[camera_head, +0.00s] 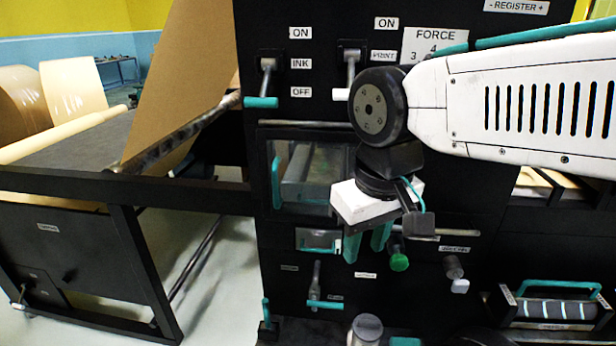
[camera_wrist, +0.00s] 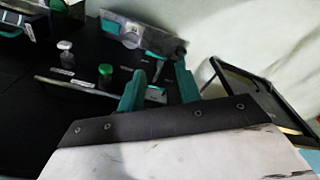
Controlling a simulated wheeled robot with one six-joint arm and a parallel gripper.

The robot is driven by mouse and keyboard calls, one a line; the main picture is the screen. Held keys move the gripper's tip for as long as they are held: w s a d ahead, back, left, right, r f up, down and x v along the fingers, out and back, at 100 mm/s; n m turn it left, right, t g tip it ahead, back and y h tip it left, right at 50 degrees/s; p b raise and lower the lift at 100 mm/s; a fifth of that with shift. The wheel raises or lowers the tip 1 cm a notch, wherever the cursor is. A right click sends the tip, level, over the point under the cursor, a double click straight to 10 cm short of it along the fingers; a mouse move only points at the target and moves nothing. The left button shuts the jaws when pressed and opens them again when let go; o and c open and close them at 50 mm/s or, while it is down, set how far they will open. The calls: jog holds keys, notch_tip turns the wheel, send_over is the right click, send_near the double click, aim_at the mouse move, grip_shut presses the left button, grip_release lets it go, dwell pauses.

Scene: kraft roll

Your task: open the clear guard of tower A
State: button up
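The clear guard (camera_head: 322,165) is a see-through window in the black tower's front, in the middle of the head view. A teal upright handle (camera_head: 276,182) runs along its left side. The guard appears closed, and my wrist covers its right part. No label naming tower A is readable. My gripper (camera_head: 366,243) is below and right of the guard, with teal fingers pointing down, apart and empty. The spread fingers also show in the wrist view (camera_wrist: 160,85). They look clear of the handle. I cannot surely identify the guard in the wrist view.
A green knob (camera_head: 399,262) is just right of my fingers. A small teal-handled window (camera_head: 318,240) and a teal lever (camera_head: 325,304) are to their left. Ink (camera_head: 262,100) and print (camera_head: 343,92) levers project above. A teal-handled tray (camera_head: 550,305) is lower right.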

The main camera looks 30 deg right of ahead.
jog(key=w+r+m+h, duration=0.1)
jog(key=w+r+m, duration=0.15)
jog(key=w, duration=0.95)
jog(key=m+t, duration=0.2)
send_over(274, 179)
jog(key=s, duration=0.2)
jog(key=shift+w+a+h, duration=0.1)
jog(key=shift+a+h, duration=0.3)
jog(key=x, duration=0.7)
jog(key=shift+w, duration=0.1)
jog(key=shift+c, duration=0.3)
grip_shut()
